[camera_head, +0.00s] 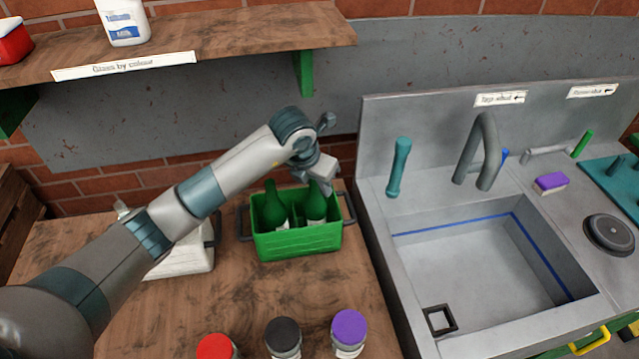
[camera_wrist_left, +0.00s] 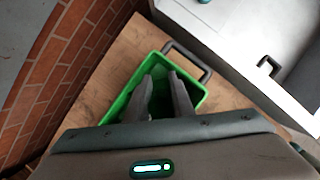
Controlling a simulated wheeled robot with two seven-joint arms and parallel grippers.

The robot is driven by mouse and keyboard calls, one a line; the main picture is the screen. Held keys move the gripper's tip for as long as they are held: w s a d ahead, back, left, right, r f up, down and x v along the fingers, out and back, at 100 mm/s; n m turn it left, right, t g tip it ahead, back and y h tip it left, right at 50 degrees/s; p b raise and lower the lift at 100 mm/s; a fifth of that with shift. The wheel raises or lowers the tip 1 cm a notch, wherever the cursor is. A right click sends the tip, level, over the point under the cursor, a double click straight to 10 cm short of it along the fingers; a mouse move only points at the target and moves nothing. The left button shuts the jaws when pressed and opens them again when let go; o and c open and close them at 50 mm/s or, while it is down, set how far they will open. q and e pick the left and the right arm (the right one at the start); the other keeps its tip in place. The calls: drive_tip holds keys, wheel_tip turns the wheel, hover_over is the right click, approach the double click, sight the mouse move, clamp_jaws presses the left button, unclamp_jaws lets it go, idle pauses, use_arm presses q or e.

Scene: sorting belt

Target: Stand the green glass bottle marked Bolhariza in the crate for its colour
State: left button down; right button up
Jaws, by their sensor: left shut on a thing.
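A green crate (camera_head: 300,243) stands on the wooden worktop. Two green glass bottles are upright inside it: one on the left (camera_head: 274,208) and one on the right (camera_head: 316,208). Pale labels show low on them, but I cannot read the name. My left gripper (camera_head: 320,183) is over the crate, shut on the top of the right bottle, which stands within the crate walls. In the left wrist view the fingers (camera_wrist_left: 160,92) point down into the green crate (camera_wrist_left: 192,98); the bottle between them is hidden there. My right gripper is not in view.
A white crate (camera_head: 185,262) stands left of the green one, partly behind my left arm. Several capped jars (camera_head: 284,338) stand at the worktop's front. A steel sink (camera_head: 470,260) is on the right. A shelf (camera_head: 230,35) with a white bottle (camera_head: 124,22) hangs above.

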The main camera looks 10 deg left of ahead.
sight(309, 210)
use_arm(q)
drive_tip(key=c, duration=1.5)
unclamp_jaws()
drive_tip(key=shift+f, duration=0.1)
drive_tip(key=shift+c, duration=0.2)
drive_tip(key=b+v, duration=0.3)
drive_tip(key=v, duration=0.9)
drive_tip(key=shift+s, duration=0.1)
